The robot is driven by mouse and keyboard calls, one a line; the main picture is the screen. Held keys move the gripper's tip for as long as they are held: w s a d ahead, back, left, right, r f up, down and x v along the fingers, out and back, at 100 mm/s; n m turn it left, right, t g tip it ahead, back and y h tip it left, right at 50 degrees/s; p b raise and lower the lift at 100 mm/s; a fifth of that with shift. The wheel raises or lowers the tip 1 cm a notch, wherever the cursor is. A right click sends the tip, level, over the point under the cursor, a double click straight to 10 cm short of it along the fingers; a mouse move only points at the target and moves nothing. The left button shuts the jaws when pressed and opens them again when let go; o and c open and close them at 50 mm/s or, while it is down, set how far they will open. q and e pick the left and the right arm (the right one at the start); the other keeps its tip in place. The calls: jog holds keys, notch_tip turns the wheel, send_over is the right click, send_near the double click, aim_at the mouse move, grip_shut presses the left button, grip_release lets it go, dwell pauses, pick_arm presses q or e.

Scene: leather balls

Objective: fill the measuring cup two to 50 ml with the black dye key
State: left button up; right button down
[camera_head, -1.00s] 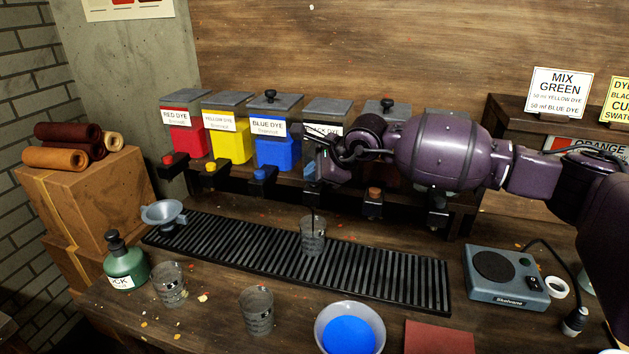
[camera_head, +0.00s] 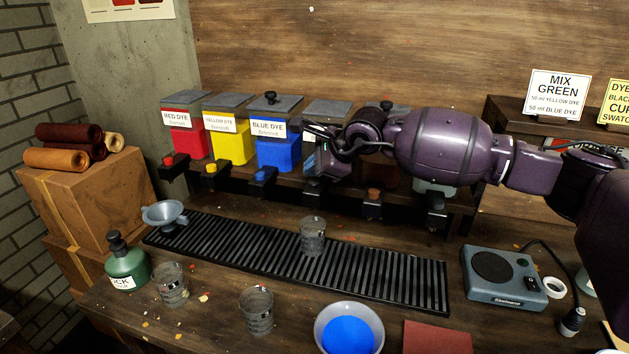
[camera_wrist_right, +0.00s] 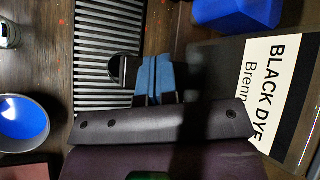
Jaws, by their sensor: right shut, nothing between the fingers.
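The black dye dispenser (camera_head: 328,108) stands in the row on the shelf, partly hidden by my right arm. Its label shows in the wrist view (camera_wrist_right: 272,95). My right gripper (camera_head: 310,166) is shut and empty in front of this dispenser, and hides its key. Its blue fingers show in the wrist view (camera_wrist_right: 154,80), with a dark rounded shape beside them that I cannot identify. A clear measuring cup (camera_head: 313,237) stands upright on the black slatted tray below the dispenser. It looks dark inside; its level is unreadable. My left gripper is out of view.
Two more cups, a left one (camera_head: 171,285) and a middle one (camera_head: 257,311), stand on the table in front of the slatted tray (camera_head: 390,278). A bowl of blue dye (camera_head: 349,330), a green bottle (camera_head: 127,265), a funnel (camera_head: 164,214) and a scale (camera_head: 503,277) stand around it.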

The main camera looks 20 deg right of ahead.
aim_at(314, 184)
dwell(0.3)
jog(key=shift+r+p, duration=0.45)
jog(key=shift+r, duration=0.65)
jog(key=shift+r+p, duration=0.5)
jog(key=shift+r, duration=0.95)
dwell(0.5)
jog(key=shift+s+f, duration=0.1)
